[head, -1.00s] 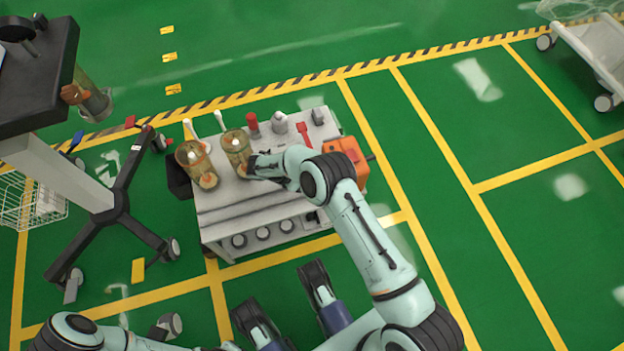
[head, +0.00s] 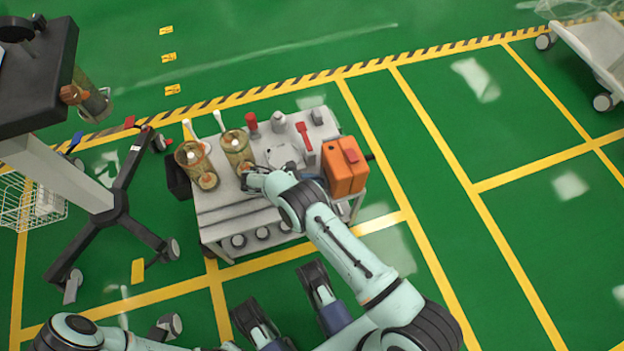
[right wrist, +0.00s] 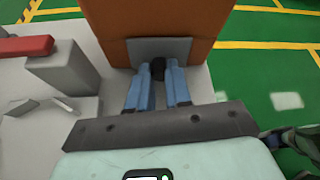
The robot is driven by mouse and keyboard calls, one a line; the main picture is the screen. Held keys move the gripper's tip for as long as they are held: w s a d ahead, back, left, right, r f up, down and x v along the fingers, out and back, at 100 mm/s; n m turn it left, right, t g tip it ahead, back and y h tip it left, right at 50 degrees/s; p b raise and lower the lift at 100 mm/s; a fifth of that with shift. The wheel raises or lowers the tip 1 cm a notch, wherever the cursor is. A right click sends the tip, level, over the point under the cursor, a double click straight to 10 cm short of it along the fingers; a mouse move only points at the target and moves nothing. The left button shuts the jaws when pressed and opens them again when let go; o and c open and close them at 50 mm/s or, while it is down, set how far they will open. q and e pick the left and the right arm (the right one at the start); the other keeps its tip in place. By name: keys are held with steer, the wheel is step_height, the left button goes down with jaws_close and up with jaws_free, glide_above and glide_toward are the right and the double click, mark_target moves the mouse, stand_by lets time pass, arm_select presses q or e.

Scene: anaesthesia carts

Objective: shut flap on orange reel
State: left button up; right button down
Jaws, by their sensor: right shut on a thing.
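The orange reel (head: 338,178) is a boxy orange unit at the right end of the white cart, with a red patch on top. In the right wrist view its orange face (right wrist: 160,18) fills the top. A grey flap (right wrist: 186,46) lies against that face. My right gripper (right wrist: 160,86) has its blue fingers around a small black knob (right wrist: 158,70) at the flap's lower edge. In the head view my own arm hides most of this gripper. My left gripper (head: 287,300) is low in the head view, its dark fingertips apart and empty.
The cart top (head: 225,192) also holds two amber jars (head: 194,160) (head: 237,150), a red-capped bottle (head: 251,124), and a grey block with a red handle (head: 304,133). A black wheeled stand (head: 118,208) is left.

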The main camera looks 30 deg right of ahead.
steer(key=shift+d+f+h, duration=0.1)
steer(key=shift+f+h, duration=0.15)
steer(key=shift+h, duration=0.45)
steer(key=c, duration=1.1)
jaws_free()
steer(key=shift+o, duration=0.2)
steer(key=shift+r, duration=0.1)
